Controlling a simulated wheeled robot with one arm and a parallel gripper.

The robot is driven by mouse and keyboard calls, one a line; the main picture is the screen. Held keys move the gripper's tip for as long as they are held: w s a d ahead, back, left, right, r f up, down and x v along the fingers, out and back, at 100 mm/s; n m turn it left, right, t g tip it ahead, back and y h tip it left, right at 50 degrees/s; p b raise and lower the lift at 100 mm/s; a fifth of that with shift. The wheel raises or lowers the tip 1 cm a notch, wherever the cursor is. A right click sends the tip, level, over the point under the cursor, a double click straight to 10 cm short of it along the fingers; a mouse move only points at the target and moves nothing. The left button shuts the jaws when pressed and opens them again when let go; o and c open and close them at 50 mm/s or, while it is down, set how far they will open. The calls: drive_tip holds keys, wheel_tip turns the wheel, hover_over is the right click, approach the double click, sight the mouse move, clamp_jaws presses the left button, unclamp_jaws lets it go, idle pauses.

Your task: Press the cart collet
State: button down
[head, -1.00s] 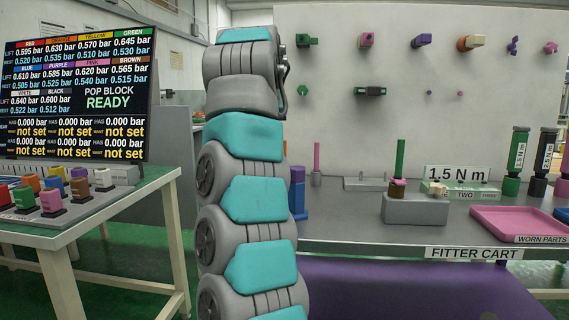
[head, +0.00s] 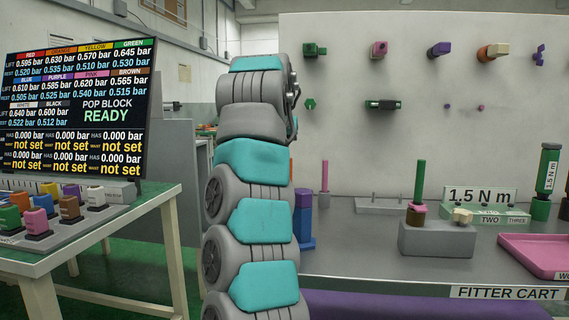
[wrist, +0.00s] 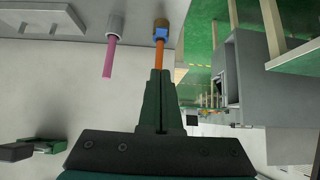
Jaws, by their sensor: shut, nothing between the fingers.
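No part is labelled as the cart collet, so I cannot tell for sure which one it is. On the cart (head: 350,262), a grey block (head: 437,240) carries a brown collar with a pink ring (head: 416,210) and an upright green rod (head: 420,181). A cream knob (head: 462,215) sits beside them. In the wrist view my gripper (wrist: 163,72) has its fingers together and empty. An orange rod (wrist: 180,62) with a blue collar (wrist: 161,34) shows just past the fingertips; contact is unclear. In the head view my gripper is hidden.
A pink rod (head: 325,176) stands in a grey holder, also seen in the wrist view (wrist: 108,58). A blue cylinder (head: 304,225) stands beside my arm. A pink tray (head: 535,258) lies at the right. The left table (head: 95,240) holds several coloured blocks.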

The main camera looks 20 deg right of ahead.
drive_tip(key=shift+w+d+f+b, duration=0.15)
drive_tip(key=shift+w+d+f, duration=0.5)
drive_tip(key=shift+f, duration=0.95)
drive_tip(key=shift+w+d+f+b, duration=0.1)
drive_tip(key=shift+w+d+f, duration=0.3)
drive_tip(key=shift+w+f, duration=0.85)
drive_tip(key=shift+w+d+f+b, duration=0.15)
drive_tip(key=shift+w+d+f, duration=0.3)
drive_tip(key=shift+f, duration=1.5)
drive_tip(key=shift+d, duration=0.1)
